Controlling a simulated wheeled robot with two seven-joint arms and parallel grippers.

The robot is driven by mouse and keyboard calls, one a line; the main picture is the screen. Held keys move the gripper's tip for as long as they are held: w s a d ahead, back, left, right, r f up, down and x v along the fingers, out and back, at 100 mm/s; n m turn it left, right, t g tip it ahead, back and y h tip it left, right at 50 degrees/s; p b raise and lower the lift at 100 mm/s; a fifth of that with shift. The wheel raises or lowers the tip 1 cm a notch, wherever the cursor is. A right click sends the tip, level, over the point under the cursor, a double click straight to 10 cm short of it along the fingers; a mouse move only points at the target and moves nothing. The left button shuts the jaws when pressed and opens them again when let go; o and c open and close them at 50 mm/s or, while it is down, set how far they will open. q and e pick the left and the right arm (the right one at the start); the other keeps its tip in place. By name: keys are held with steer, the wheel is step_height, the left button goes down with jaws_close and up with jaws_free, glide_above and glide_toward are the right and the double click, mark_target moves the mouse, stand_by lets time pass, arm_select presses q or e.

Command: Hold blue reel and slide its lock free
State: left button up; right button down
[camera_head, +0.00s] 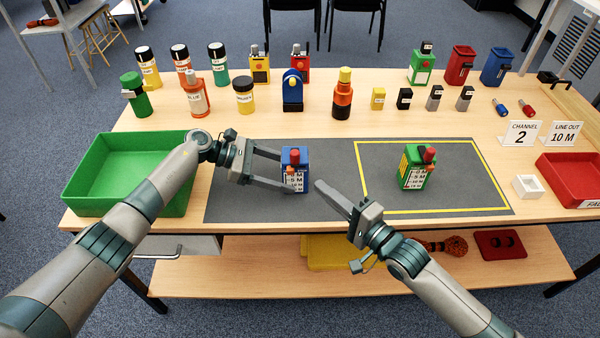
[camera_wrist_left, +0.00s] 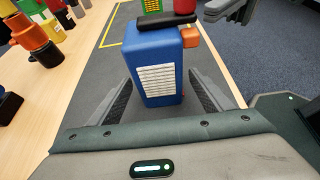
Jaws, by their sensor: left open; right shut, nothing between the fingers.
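The blue reel (camera_head: 294,185) stands upright on the grey mat (camera_head: 240,205), with a white scale, a red knob on top and a small orange tab on its side. In the left wrist view the blue reel (camera_wrist_left: 158,65) also shows a black bar on top and the orange tab (camera_wrist_left: 190,37). My left gripper (camera_head: 285,172) is open, its fingers on either side of the blue reel; a gap shows beside the left finger in the wrist view. My right gripper (camera_head: 318,183) is shut and empty, its tips just right of the reel, apart from it.
A green reel (camera_head: 413,180) stands inside the yellow outline on the mat's right. A green tray (camera_head: 120,205) is at the left, a red bin (camera_head: 570,180) at the right. Bottles and small devices line the table's back. The mat between the two reels is mostly clear.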

arm_select(q)
steer(key=shift+b+v, duration=0.9)
steer(key=shift+v, duration=2.4)
arm_select(e)
steer(key=shift+f, duration=0.9)
arm_select(q)
steer(key=shift+f, duration=0.1)
